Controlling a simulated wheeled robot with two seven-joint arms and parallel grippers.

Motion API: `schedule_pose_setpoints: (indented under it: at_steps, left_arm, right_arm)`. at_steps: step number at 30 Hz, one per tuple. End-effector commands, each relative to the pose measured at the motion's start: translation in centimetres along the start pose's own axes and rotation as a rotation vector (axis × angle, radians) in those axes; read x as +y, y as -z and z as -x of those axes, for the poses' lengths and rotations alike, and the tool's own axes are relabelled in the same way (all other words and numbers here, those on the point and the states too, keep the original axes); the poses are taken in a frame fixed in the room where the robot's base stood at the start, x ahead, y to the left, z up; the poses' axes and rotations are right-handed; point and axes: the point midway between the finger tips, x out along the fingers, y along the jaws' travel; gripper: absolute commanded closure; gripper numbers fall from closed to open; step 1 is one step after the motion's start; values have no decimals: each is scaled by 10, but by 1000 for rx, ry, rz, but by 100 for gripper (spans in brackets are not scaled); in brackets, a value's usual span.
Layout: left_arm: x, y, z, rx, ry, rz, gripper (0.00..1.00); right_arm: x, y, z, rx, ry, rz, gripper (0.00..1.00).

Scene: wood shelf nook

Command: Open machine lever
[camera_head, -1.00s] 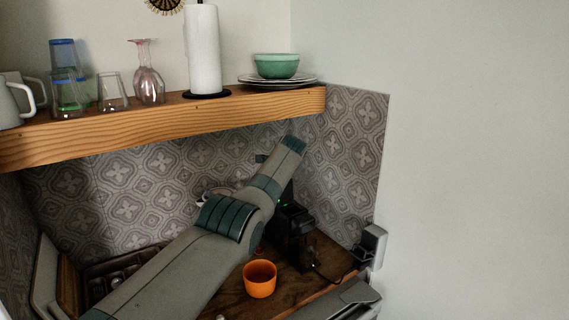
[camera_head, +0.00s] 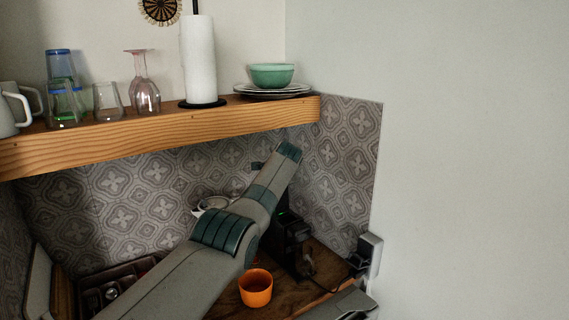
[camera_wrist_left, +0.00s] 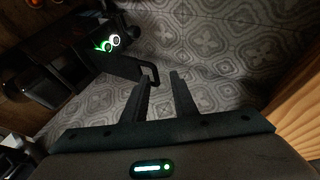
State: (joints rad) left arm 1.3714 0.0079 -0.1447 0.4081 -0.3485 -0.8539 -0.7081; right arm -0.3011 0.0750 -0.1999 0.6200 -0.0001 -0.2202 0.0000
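The black machine (camera_head: 293,243) stands on the wooden counter by the tiled back wall, partly hidden behind my left arm in the head view. In the left wrist view the machine (camera_wrist_left: 62,70) is on the left, with lit green and white round buttons. Its black lever (camera_wrist_left: 150,74) sticks out to the right and ends in a bent loop. My left gripper (camera_wrist_left: 160,82) is open; its two fingers are apart, with the lever's end at or just beyond the left fingertip. Contact cannot be told. In the head view this gripper is hidden by my arm. My right gripper is not seen.
An orange cup (camera_head: 255,288) stands on the counter in front of the machine. A thick wooden shelf (camera_head: 170,133) with glasses, a paper roll (camera_head: 198,60) and a green bowl (camera_head: 271,75) hangs above. A dark rack (camera_head: 113,283) lies left of my arm.

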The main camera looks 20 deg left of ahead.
Motion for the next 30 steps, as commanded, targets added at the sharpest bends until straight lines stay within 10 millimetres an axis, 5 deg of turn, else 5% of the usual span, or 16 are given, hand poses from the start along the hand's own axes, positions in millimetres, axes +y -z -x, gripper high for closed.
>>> schedule_pose_setpoints:
  at_steps: [17,30]
  left_arm:
    - [2,-1,31,3,2,1,75]
    - [2,0,82,5,4,1,75]
  right_arm:
    - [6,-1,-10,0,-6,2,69]
    - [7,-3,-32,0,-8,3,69]
